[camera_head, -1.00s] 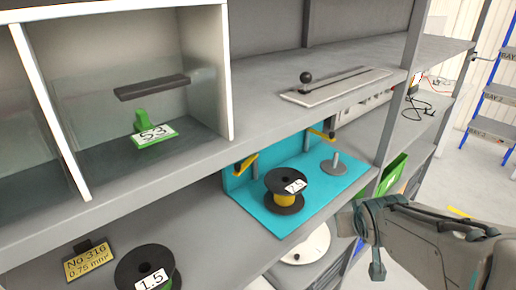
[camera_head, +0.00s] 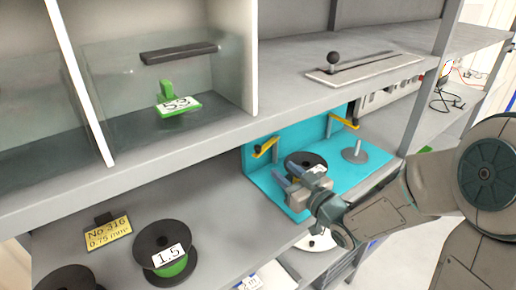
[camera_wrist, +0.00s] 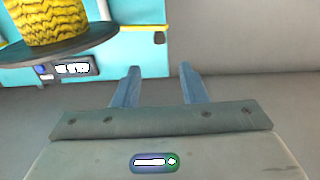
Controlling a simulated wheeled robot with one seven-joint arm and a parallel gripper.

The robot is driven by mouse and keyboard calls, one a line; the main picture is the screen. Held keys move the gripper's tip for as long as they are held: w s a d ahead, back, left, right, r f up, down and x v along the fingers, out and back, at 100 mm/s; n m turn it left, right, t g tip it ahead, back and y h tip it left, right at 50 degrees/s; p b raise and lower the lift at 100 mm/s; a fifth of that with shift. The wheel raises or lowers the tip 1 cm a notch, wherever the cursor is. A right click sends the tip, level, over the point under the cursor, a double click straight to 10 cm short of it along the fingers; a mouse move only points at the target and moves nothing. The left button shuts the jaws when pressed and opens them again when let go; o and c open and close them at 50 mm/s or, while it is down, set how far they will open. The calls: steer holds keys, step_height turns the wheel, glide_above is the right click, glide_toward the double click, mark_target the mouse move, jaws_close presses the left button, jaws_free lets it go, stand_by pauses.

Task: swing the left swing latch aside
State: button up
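The left swing latch (camera_head: 265,147) is a yellow bar on a post at the left of the turquoise fixture (camera_head: 258,172). A second yellow latch (camera_head: 345,122) is at the back right. A black-flanged reel (camera_head: 303,158) stands between them, partly hidden by my gripper. My gripper (camera_head: 282,169) is in front of the reel, below and slightly right of the left latch, apart from it. In the wrist view the two fingers of my gripper (camera_wrist: 160,70) are spread and empty. That view also shows the reel's yellow winding (camera_wrist: 45,20) and a yellow bar (camera_wrist: 130,28); I cannot tell which latch it is.
An upper shelf (camera_head: 290,93) overhangs the fixture, and a rack post (camera_head: 427,95) stands to its right. A bare spindle (camera_head: 354,152) is on the fixture's right. A reel marked 1.5 (camera_head: 165,252) sits at lower left. The shelf between it and the fixture is clear.

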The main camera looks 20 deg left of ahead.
mark_target(259, 150)
steer(key=p+x, duration=0.3)
steer(key=x, duration=1)
steer(key=shift+w+a, duration=0.15)
steer(key=shift+a, duration=0.05)
jaws_close()
